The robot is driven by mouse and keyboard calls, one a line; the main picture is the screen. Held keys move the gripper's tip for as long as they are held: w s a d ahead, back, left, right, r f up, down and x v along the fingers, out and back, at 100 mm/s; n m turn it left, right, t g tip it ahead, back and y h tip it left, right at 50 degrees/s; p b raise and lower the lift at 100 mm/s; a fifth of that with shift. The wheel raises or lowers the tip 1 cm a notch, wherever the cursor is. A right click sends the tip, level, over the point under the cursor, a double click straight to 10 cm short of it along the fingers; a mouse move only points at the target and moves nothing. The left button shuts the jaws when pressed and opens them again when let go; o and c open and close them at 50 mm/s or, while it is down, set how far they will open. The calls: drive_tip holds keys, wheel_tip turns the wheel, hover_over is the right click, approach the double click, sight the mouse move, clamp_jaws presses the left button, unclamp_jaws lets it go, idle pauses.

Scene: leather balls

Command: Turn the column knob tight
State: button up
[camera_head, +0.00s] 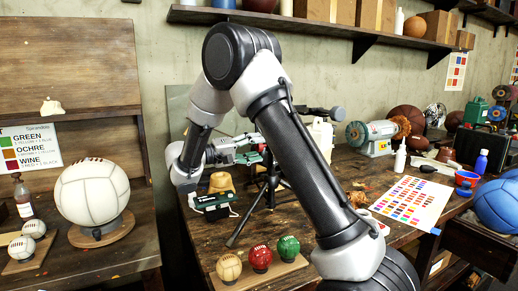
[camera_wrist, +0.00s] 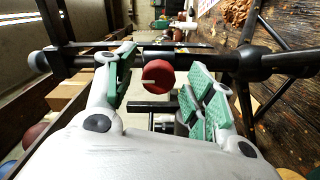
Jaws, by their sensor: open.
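The red round knob (camera_wrist: 158,77), with a pale bar across its face, sits between the two green-padded fingers of my gripper (camera_wrist: 164,74) in the wrist view. The fingers stand apart, with gaps on both sides of the knob; I see no contact. In the head view my gripper (camera_head: 246,150) is at the upper part of a black tripod (camera_head: 269,188) on the workbench. The knob is too small or hidden there to make out clearly. Dark tripod bars run across the wrist view behind and beside the fingers.
A green device (camera_head: 214,201) stands close left of the tripod. Cream, red and green balls on a wooden board (camera_head: 278,275) are in front. A bench grinder (camera_head: 375,135) and a colour chart (camera_head: 411,203) lie to the right. A large white ball (camera_head: 92,192) stands at left.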

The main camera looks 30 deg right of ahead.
drive_tip(key=a, duration=1)
drive_tip(key=s+d+f+n+g+y, duration=0.1)
drive_tip(key=s+d+f+n+y, duration=0.15)
drive_tip(key=f+n, duration=0.45)
drive_tip(key=s+d+f+g+y, duration=0.25)
drive_tip(key=s+y, duration=0.35)
drive_tip(key=s, duration=0.3)
drive_tip(key=s+d+r+m+t+y, duration=0.2)
drive_tip(key=s+d+r+t+y, duration=0.1)
drive_tip(key=s, duration=0.7)
drive_tip(key=s+d+r+m+t+y, duration=0.1)
drive_tip(key=s+r+t+y, duration=0.4)
drive_tip(key=s, duration=0.5)
drive_tip(key=shift+s+d+r+m+y, duration=0.45)
drive_tip(key=shift+d+y, duration=0.3)
drive_tip(key=shift+d, duration=0.15)
